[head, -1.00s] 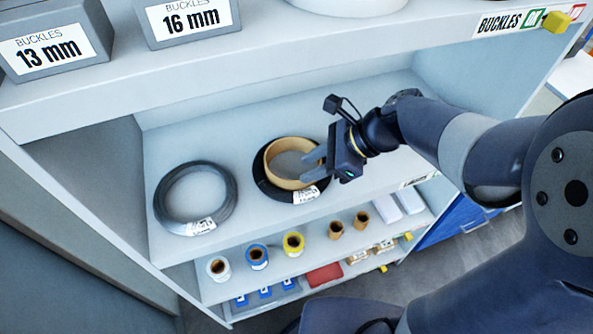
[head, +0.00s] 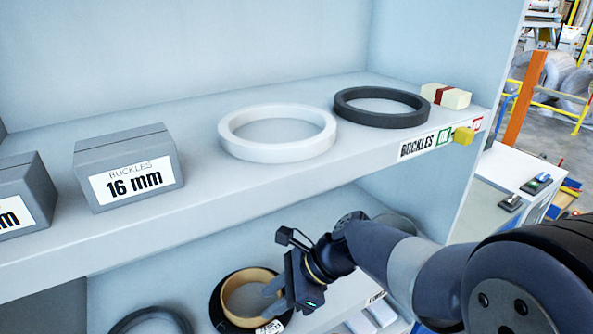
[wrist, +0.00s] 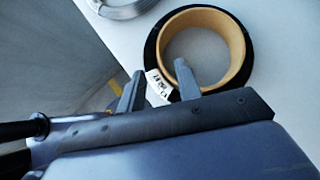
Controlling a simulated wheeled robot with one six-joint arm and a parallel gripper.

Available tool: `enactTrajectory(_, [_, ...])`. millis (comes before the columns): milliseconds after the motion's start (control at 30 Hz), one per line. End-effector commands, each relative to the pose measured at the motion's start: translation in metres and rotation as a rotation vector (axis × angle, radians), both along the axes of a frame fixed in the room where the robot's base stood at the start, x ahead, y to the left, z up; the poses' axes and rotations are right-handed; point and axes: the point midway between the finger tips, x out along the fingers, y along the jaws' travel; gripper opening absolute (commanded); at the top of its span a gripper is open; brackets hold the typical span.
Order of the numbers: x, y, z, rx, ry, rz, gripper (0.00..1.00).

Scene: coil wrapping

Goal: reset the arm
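I cannot tell from these views whether a finger touches the ring.
A grey coil (head: 150,313) lies to the left on the same shelf. The upper shelf above my arm holds a white ring (head: 277,156), a black ring (head: 381,121), a grey 16 mm buckle box (head: 92,170) and a cream block (head: 446,96).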

Motion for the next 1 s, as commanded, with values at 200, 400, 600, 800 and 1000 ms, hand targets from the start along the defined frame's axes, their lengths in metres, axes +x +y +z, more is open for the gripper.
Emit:
enactTrajectory(200, [-0.004,0.031,-0.034,-0.003,0.005,0.005,0.33])
enactTrajectory(400, [-0.004,0.051,-0.055,-0.002,0.003,0.003,0.33])
enactTrajectory(600, [-0.004,0.051,-0.046,-0.002,0.001,0.001,0.33])
enactTrajectory(800, [-0.004,0.051,-0.045,-0.002,0.001,0.001,0.33])
enactTrajectory(1000, [-0.004,0.051,-0.046,-0.002,0.001,0.001,0.33])
